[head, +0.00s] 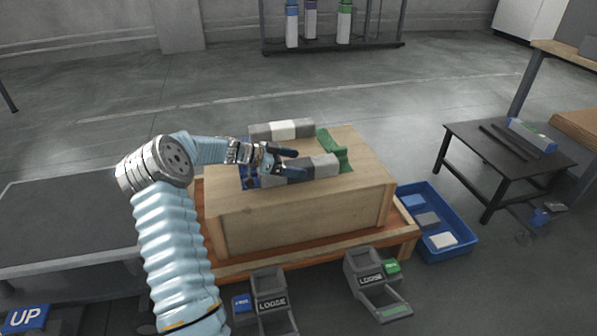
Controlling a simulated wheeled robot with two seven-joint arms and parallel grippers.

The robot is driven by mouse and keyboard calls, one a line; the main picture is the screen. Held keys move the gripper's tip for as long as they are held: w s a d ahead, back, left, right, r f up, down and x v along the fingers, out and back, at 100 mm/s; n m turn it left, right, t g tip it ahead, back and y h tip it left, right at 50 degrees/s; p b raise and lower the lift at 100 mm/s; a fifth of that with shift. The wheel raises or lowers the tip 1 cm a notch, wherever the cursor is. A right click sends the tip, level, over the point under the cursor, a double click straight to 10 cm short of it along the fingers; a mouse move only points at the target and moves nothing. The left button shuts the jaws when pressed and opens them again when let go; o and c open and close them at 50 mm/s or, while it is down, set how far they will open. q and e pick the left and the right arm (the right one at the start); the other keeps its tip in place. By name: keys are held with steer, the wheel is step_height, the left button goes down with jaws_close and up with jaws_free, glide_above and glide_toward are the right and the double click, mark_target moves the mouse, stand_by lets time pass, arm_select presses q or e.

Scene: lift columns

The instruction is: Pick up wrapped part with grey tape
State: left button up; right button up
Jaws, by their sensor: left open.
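Two long wrapped parts lie on a wooden crate top. The far one is a grey part (264,131) with a white band in its middle. The near one is a grey part (325,166) with lighter and darker grey sections, which looks like the one with grey tape. My left gripper (284,161) is open, its dark fingers over and beside the near part's left half, partly hiding it. I cannot tell whether the fingers touch it. My right gripper is out of view.
A green holder (335,148) and a blue holder (247,178) stand at the parts' ends. A blue bin (462,226) stands right of the wooden crate (300,222). Two grey LOOSE trays (270,300) lie in front. A black table (480,150) is at right.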

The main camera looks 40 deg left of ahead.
arm_select(q)
steer(key=shift+d, duration=0.1)
steer(key=c, duration=1.3)
steer(key=shift+w, duration=0.1)
steer(key=shift+c, duration=1.1)
steer(key=shift+r, duration=0.1)
